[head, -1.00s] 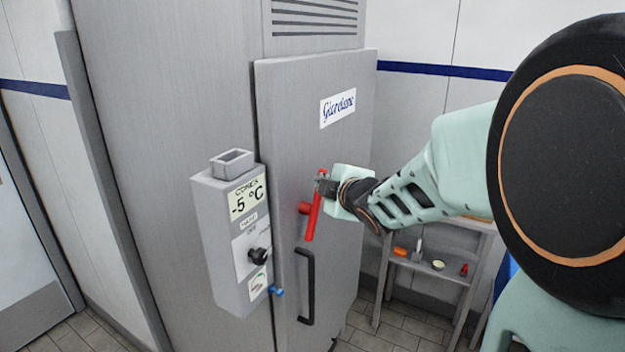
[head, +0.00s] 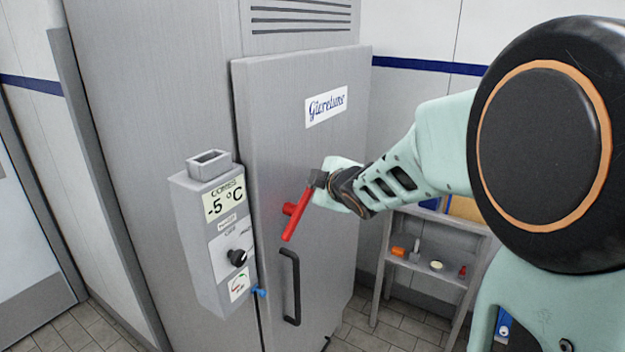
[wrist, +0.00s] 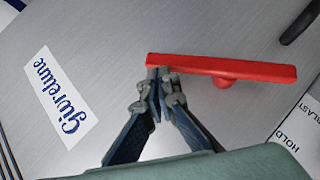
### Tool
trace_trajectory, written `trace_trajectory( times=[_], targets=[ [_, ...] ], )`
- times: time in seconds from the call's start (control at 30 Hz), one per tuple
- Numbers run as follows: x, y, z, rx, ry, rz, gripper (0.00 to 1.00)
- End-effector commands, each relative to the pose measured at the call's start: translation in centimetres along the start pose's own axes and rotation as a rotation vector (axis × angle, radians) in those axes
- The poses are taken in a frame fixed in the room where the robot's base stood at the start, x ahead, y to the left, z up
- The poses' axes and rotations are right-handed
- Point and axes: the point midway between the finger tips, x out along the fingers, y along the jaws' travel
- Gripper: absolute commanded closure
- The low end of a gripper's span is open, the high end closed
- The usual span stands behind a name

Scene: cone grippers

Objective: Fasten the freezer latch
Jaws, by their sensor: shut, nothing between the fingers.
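The freezer latch is a red bar (head: 297,213) on a short red pivot, mounted on the grey freezer door (head: 345,140). In the head view it is tilted, its upper end to the right and its lower end to the left. My gripper (head: 318,180) is at the upper end of the bar. In the wrist view, the shut fingertips (wrist: 160,75) are against or very close to the side of the red bar (wrist: 240,70) near one end, with nothing between them. The door looks closed against the freezer body.
A black door handle (head: 290,287) is below the latch. A grey control box (head: 215,240) reading -5 °C, with a knob and a blue peg, juts out left of the latch. A shelf (head: 430,268) with small items stands at the right.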

Motion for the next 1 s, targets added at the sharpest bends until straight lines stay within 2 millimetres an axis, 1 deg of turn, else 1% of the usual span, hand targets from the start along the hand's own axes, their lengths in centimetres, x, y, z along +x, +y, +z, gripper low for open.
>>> trace_trajectory(
  times=[0.2, 0.5, 0.73, 1.0],
  targets=[
    [1.3, -0.3, 1.2, 0.0, 0.0, 0.0, 1.0],
    [2.6, -0.7, 2.6, 0.0, 0.0, 0.0, 1.0],
    [3.2, -1.1, 3.2, 0.0, 0.0, 0.0, 1.0],
    [3.5, -1.2, 3.5, 0.0, 0.0, 0.0, 1.0]
  ],
)
